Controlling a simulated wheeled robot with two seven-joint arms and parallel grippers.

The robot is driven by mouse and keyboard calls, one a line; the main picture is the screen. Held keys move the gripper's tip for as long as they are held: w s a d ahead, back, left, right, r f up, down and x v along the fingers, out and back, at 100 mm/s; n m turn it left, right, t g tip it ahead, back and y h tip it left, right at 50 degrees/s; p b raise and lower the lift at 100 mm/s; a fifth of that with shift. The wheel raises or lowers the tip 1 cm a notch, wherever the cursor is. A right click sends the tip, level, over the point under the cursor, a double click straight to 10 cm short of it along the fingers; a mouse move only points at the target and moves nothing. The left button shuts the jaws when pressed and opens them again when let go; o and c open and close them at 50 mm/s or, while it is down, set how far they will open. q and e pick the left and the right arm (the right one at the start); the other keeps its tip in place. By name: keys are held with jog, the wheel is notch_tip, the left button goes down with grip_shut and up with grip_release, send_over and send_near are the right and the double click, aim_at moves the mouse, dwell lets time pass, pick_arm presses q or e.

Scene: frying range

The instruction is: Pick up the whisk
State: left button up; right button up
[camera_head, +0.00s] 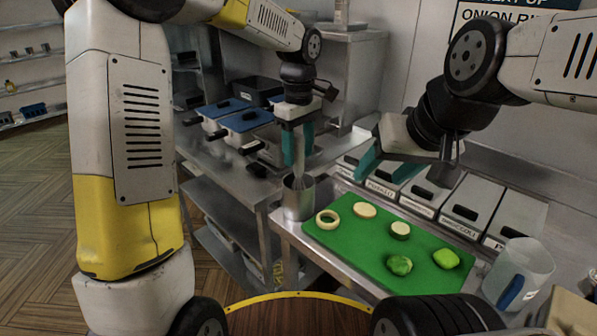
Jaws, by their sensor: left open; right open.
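The whisk (299,158) stands roughly upright in a metal pot (298,199) at the left end of the counter. Its lower part is hidden inside the pot. My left gripper (298,150) points down over the pot with its teal fingers apart, one on each side of the whisk's upper part. I cannot tell whether the fingers touch it. My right gripper (387,169) is open and empty, above the row of lidded bins behind the green board.
A green cutting board (345,245) with several vegetable pieces lies right of the pot. A clear jug (518,270) with a blue handle stands at the board's right end. Lidded bins (470,205) line the back. Blue-lidded containers (243,122) stand on the left counter.

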pick_arm(q)
grip_shut()
jog(key=shift+r, duration=0.1)
